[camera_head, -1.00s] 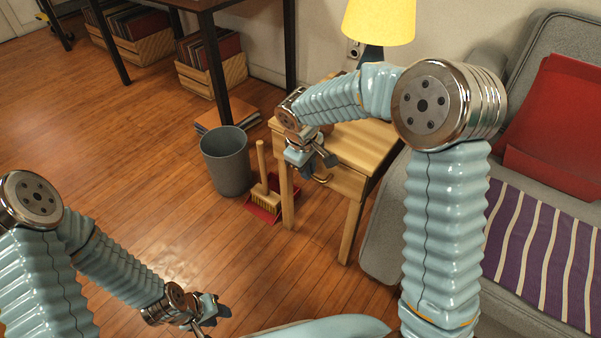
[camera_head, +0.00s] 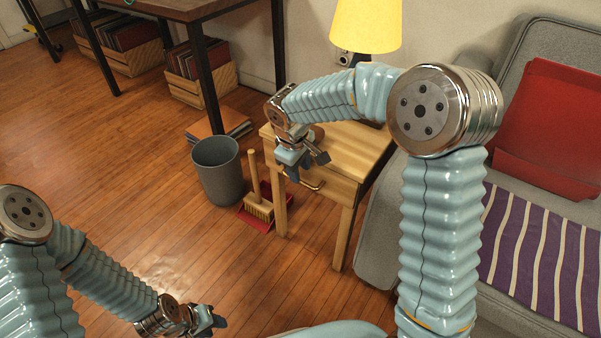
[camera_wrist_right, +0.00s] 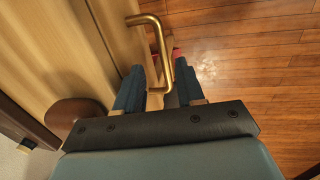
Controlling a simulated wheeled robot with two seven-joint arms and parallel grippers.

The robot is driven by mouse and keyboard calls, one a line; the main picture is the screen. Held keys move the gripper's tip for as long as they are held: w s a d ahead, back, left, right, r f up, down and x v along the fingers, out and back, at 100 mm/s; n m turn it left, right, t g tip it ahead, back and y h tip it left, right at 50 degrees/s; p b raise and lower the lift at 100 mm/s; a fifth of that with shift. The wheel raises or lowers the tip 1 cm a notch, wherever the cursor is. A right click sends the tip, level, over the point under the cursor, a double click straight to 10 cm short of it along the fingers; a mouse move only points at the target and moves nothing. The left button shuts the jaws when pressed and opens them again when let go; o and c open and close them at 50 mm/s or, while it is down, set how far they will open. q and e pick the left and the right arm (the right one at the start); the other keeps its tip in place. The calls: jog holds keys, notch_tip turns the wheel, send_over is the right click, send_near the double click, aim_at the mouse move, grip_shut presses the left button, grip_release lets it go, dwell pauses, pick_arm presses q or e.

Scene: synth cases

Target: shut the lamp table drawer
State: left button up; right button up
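The lamp table (camera_head: 350,150) is light wood, with a yellow-shaded lamp (camera_head: 366,25) at its back. Its drawer (camera_head: 335,187) faces the front left, with a brass handle (camera_head: 313,186). I cannot tell how far the drawer stands out; my arm hides part of the top. My right gripper (camera_head: 307,166) is at the drawer front, by the handle. In the right wrist view its fingers (camera_wrist_right: 158,85) are apart, and the brass handle (camera_wrist_right: 161,50) runs down between them; contact is unclear. My left gripper (camera_head: 212,322) is low at the bottom edge, far from the table.
A grey bin (camera_head: 217,172) and a brush (camera_head: 256,205) on a red dustpan (camera_head: 250,222) stand left of the table. A grey sofa (camera_head: 375,235) is close on its right. A dark desk (camera_head: 160,8) is behind. The floor at front left is clear.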

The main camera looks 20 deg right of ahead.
notch_tip(320, 180, up, 11)
jog(key=s+a+p, duration=0.1)
jog(key=shift+a+f, duration=0.2)
jog(key=shift+a, duration=0.1)
jog(key=shift+s, duration=0.1)
